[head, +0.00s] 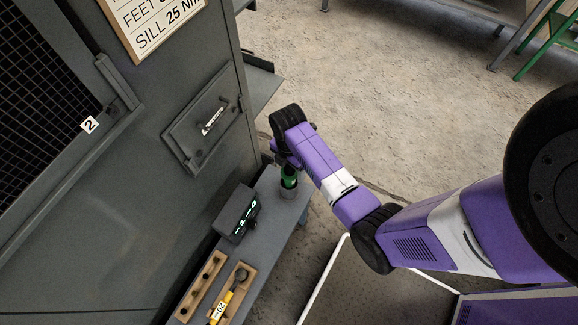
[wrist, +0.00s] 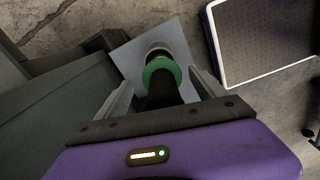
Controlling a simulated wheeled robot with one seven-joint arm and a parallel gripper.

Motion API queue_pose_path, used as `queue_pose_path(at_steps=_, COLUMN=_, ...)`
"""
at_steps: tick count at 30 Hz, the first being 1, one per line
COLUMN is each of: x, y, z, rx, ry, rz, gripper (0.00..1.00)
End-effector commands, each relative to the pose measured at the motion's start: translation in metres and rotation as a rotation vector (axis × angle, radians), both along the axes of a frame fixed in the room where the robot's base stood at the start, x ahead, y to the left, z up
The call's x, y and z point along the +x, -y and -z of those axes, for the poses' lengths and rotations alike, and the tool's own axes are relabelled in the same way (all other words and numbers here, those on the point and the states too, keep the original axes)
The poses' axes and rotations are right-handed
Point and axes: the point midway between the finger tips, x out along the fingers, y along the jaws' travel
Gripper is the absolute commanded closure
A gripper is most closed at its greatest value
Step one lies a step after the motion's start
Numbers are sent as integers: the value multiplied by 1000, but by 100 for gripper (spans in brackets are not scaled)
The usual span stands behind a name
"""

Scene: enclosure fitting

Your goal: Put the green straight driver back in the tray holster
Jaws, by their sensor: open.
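The green driver (head: 289,178) stands upright in a grey cylindrical holster (head: 287,193) at the far end of the narrow grey tray (head: 281,212). In the wrist view its green collar (wrist: 160,74) and dark body show between the two fingers of my gripper (wrist: 162,86). The fingers are spread, with a gap on each side of the driver. In the head view my gripper (head: 284,152) is right above the holster, and my wrist partly hides the driver's top. The holster's round rim (wrist: 157,50) shows past the collar in the wrist view.
A dark box with green lit marks (head: 236,213) sits on the tray nearer me. Wooden racks (head: 200,287) and a yellow tool marked 20 (head: 223,302) lie closer. The grey enclosure (head: 150,150) with a latched panel (head: 204,118) rises on the left.

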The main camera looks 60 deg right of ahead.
Motion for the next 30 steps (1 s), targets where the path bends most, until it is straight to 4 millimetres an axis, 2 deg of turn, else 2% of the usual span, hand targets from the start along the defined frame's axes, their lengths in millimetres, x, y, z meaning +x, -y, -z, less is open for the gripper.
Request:
queue_pose_path(at_steps=5, x=0, y=0, z=-7, rx=0, ry=1, rz=0, gripper=20)
queue_pose_path(at_steps=12, x=1, y=0, z=-46, rx=-2, ry=3, rz=-1, gripper=20)
queue_pose_path(at_steps=18, x=2, y=0, z=-71, rx=-2, ry=3, rz=0, gripper=20)
queue_pose_path(at_steps=23, x=1, y=0, z=-78, rx=-1, ry=2, rz=0, gripper=20)
queue_pose_path(at_steps=30, x=1, y=-3, z=-76, rx=-1, ry=6, rz=5, gripper=20)
